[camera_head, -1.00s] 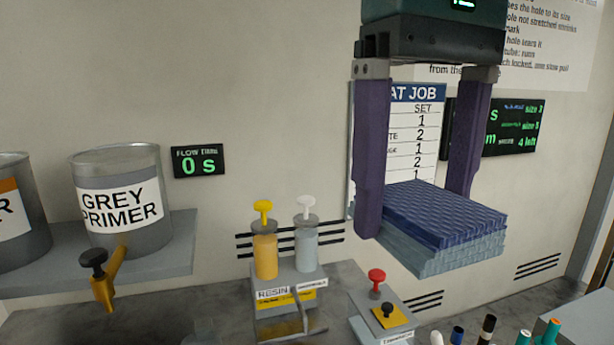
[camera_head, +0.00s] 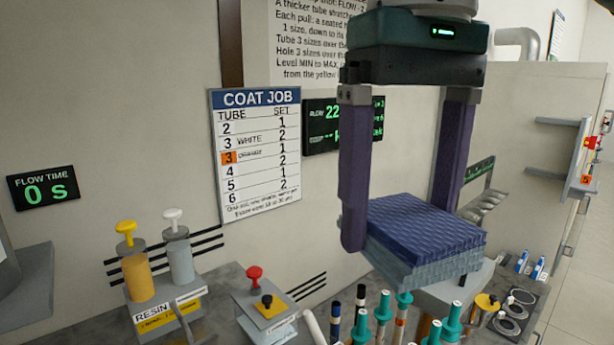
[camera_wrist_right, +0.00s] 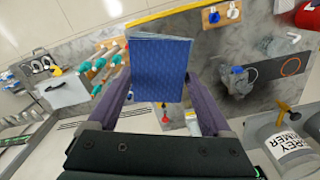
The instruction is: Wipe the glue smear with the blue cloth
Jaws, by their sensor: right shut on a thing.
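My right gripper (camera_head: 396,226) is shut on the blue cloth (camera_head: 425,229), a folded pad with a dark blue top and a paler grey-blue lower layer. The cloth is held up in the air between the two purple fingers, above the bench. In the right wrist view the cloth (camera_wrist_right: 160,68) shows as a blue rectangle between the fingers. I cannot make out the glue smear in either view. My left gripper is not in view.
Below the cloth stand several teal-topped tubes (camera_head: 383,306). To their left are a red-knobbed block (camera_head: 262,305) and the resin stand (camera_head: 163,309). Black rings (camera_head: 515,308) lie at the right. The COAT JOB chart (camera_head: 256,155) hangs on the wall behind.

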